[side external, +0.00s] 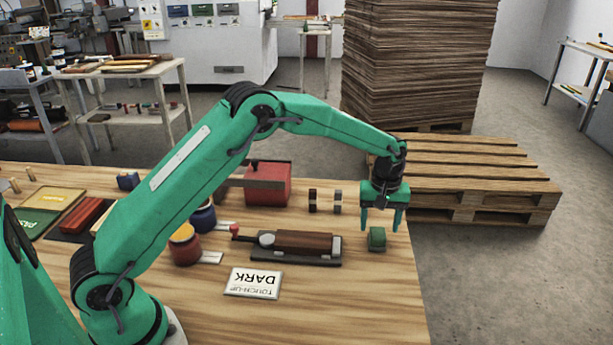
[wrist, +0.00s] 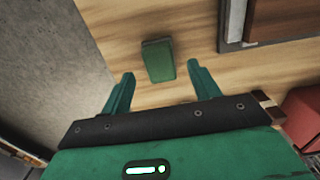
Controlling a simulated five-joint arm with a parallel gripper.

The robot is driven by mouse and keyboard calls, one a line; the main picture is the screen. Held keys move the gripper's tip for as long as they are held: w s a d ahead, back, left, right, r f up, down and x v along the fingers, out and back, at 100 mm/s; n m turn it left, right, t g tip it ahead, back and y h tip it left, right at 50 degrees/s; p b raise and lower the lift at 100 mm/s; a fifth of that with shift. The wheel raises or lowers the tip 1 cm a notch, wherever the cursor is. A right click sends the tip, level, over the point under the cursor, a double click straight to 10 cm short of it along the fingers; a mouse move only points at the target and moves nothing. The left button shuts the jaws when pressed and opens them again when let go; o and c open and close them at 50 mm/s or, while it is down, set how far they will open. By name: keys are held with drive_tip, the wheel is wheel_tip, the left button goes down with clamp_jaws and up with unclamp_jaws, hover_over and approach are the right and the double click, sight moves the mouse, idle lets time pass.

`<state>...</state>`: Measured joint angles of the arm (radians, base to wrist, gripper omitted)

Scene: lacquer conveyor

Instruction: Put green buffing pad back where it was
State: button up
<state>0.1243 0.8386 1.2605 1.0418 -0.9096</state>
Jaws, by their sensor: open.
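The green buffing pad (side external: 377,239) stands on the wooden table near its right edge, just right of the dark base with the brown block. In the wrist view the pad (wrist: 158,61) lies on bare wood, ahead of and between the two fingertips. My gripper (side external: 382,222) points down above the pad, with its fingers apart and nothing between them. In the wrist view my gripper (wrist: 162,80) also shows open, with a gap around the pad. I cannot tell from these views how far the fingertips are above the pad.
A dark base with a brown block (side external: 304,243) stands left of the pad. A "TOUCH-UP DARK" card (side external: 253,283) lies in front of it. A red box (side external: 268,184) and small dark and grey blocks (side external: 337,201) stand behind. The front right table is clear.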

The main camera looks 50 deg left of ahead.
sight(377, 232)
wheel_tip(377, 232, up, 8)
drive_tip(key=shift+r, duration=0.2)
drive_tip(key=shift+r, duration=0.1)
idle(0.7)
drive_tip(key=s+a+r+m+t, duration=0.1)
drive_tip(key=s+a+r+m, duration=0.1)
drive_tip(key=s+r, duration=0.55)
drive_tip(key=s+a+r+m+t, duration=0.2)
drive_tip(key=s+a+r+m, duration=0.1)
drive_tip(key=s+r, duration=0.5)
drive_tip(key=s+a+f+m+t, duration=0.1)
drive_tip(key=s+f+m, duration=0.1)
drive_tip(key=s, duration=0.8)
drive_tip(key=s+a+f+m+t, duration=0.1)
drive_tip(key=s+f+m, duration=0.1)
drive_tip(key=s, duration=0.7)
drive_tip(key=shift+s+t, duration=0.3)
drive_tip(key=shift+s, duration=0.05)
